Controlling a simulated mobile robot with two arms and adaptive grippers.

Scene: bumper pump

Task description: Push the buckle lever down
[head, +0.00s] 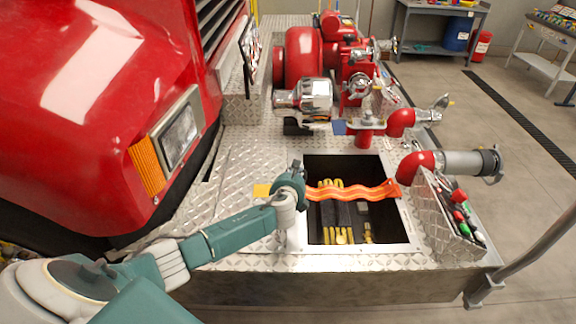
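An orange strap (350,192) runs across a dark open well (385,228) in the bumper's diamond-plate deck. It looks wavy, and its right end reaches the well's right edge. My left gripper (293,184) is at the strap's left end, on the well's left edge. It covers that end, so I cannot make out the buckle or its lever. The fingers are too small and overlapped to tell whether they are open or shut, or whether they touch the strap. My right gripper is not in view.
Black bundles with yellow ends (342,228) lie in the well. A red pump (305,55) with chrome fittings stands behind it. A red elbow with a grey pipe (450,163) and a tool tray (462,215) are at right. The red truck body (90,90) fills the left.

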